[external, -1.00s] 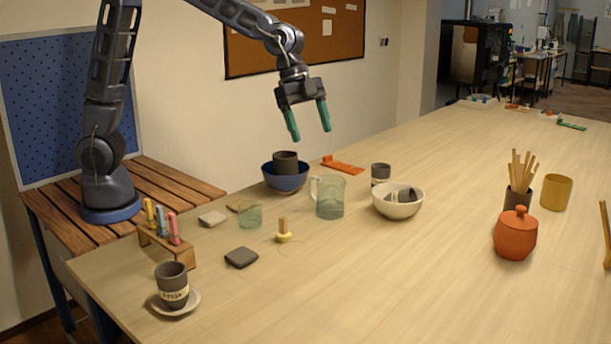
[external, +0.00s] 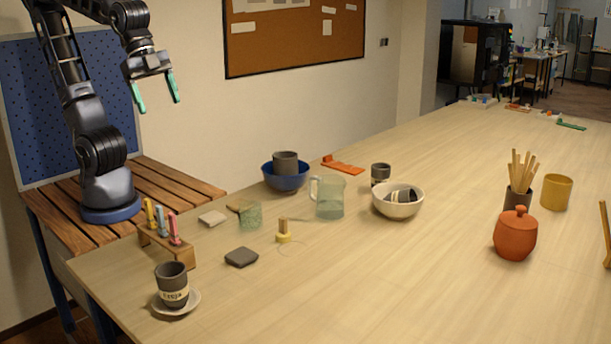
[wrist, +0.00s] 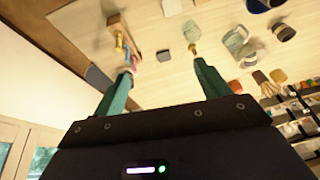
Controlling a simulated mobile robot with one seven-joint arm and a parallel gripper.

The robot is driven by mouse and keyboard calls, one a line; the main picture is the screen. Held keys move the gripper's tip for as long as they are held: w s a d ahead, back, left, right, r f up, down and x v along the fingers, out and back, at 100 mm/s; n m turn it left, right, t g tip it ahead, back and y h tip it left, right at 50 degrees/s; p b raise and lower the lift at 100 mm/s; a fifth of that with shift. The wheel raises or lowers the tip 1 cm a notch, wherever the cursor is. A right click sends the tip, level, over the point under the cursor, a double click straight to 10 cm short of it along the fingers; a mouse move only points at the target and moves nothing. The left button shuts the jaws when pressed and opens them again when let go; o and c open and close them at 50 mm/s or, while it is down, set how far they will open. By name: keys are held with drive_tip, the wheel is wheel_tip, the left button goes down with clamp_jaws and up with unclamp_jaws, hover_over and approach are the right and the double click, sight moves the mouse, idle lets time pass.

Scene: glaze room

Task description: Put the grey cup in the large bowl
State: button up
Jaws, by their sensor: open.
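Several dark grey cups are in the external view. One plain grey cup (external: 285,163) stands upright in the blue bowl (external: 286,182). A banded grey cup (external: 172,284) stands on a saucer (external: 188,306) at the front left. Another banded grey cup (external: 380,173) stands behind the cream bowl (external: 397,209). The cream bowl looks the widest and holds a dark, light-striped item (external: 403,196), perhaps a cup on its side; its rim partly hides it. My gripper (external: 159,106) is open and empty, high above the left side near my base; its fingers also show in the wrist view (wrist: 162,70).
A glass jug (external: 329,198) stands between the bowls. A pen stand (external: 166,246), dark tile (external: 241,257), green glass (external: 250,214) and yellow-based tool (external: 284,233) occupy the left. An orange jar (external: 516,236) stands right. The table's front middle is clear.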

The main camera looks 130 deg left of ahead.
drive_tip(key=s+d+f, duration=0.2)
drive_tip(key=s+f, duration=0.1)
drive_tip(key=s, duration=0.8)
drive_tip(key=shift+s+d+n+h, duration=0.2)
drive_tip(key=shift+n+h, duration=0.1)
drive_tip(key=shift+h, duration=0.1)
